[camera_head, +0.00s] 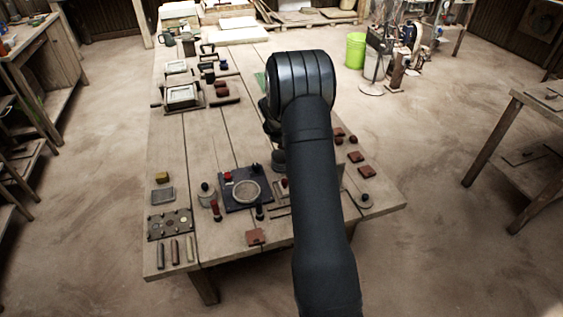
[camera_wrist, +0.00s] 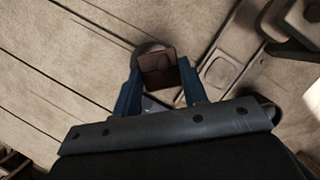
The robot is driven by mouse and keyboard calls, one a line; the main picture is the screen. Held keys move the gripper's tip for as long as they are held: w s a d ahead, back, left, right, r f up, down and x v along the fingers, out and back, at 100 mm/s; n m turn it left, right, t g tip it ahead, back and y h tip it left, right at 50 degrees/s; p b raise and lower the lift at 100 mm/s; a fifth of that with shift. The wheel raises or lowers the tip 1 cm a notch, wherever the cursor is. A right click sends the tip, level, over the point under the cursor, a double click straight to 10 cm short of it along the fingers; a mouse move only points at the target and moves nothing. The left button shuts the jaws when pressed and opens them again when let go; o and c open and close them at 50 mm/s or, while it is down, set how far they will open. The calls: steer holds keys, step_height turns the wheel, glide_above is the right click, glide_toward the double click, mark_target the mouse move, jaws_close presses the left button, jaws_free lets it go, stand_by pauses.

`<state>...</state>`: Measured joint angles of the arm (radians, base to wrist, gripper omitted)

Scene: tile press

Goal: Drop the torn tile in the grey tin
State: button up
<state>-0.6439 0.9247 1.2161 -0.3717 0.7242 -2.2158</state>
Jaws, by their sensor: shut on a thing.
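My gripper (camera_wrist: 161,74) has its blue fingers closed on a reddish-brown tile (camera_wrist: 158,64) in the wrist view. The tile is held between the fingertips; I cannot make out a tear in it. In the head view my arm hides the fingers and the held tile. A grey round vessel (camera_head: 279,161), possibly the grey tin, stands partly hidden beside my arm on the table.
The wooden table (camera_head: 225,125) holds a dark press plate (camera_head: 235,203) with a round disc. A loose tile (camera_head: 256,237) lies near the front edge, and several more lie right of my arm. A dark palette (camera_head: 170,224) sits front left. The table's middle left is clear.

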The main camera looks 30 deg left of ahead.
steer(key=o, duration=1.1)
steer(key=shift+c, duration=0.2)
steer(key=v, duration=1.7)
steer(key=shift+s, duration=0.15)
steer(key=x, duration=1.7)
steer(key=shift+r, duration=0.1)
steer(key=shift+w, duration=0.2)
steer(key=shift+r, duration=0.75)
steer(key=shift+f, duration=0.1)
